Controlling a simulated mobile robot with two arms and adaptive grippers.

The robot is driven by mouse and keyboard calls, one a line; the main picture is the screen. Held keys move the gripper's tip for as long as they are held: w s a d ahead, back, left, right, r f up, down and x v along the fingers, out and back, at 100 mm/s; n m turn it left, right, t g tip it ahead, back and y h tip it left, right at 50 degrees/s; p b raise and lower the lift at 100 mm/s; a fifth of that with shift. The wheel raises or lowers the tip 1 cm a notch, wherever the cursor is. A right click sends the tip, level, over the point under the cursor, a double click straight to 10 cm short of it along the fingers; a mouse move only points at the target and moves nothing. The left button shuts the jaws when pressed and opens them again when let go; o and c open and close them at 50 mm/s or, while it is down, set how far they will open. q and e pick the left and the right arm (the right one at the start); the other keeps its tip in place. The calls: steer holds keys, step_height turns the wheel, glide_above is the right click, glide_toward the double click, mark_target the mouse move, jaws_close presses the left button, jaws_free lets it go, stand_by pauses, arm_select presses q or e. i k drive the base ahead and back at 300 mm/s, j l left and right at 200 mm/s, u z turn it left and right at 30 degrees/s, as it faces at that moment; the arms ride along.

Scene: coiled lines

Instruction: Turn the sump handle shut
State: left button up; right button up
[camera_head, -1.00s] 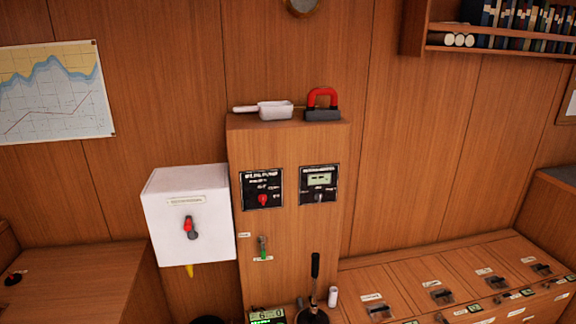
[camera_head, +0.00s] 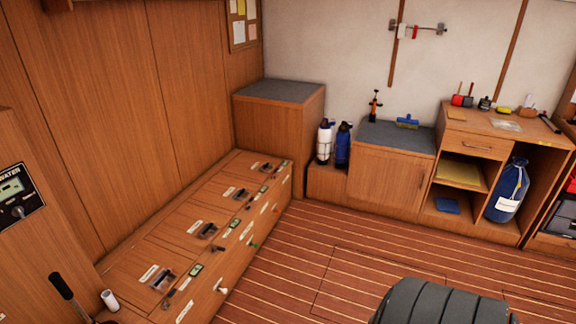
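I cannot tell which handle is the sump handle, as the labels are too small to read. A long wooden bench (camera_head: 190,226) runs along the left wall, with several dark latches on its top. Small handles or knobs show on its front face, among them a white one (camera_head: 222,289) and a green one (camera_head: 253,245). A black-gripped lever (camera_head: 61,286) stands at the lower left, its base cut off by the frame. Neither of my grippers is in view.
A panel with a display and a knob (camera_head: 18,212) is at the left edge. A grey-topped cabinet (camera_head: 280,92), two bottles, a low cupboard (camera_head: 388,180) and an open shelf unit (camera_head: 470,225) line the back. The planked floor (camera_head: 330,245) between is clear.

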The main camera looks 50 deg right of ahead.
mark_target(221, 250)
steer(key=z, duration=0.75)
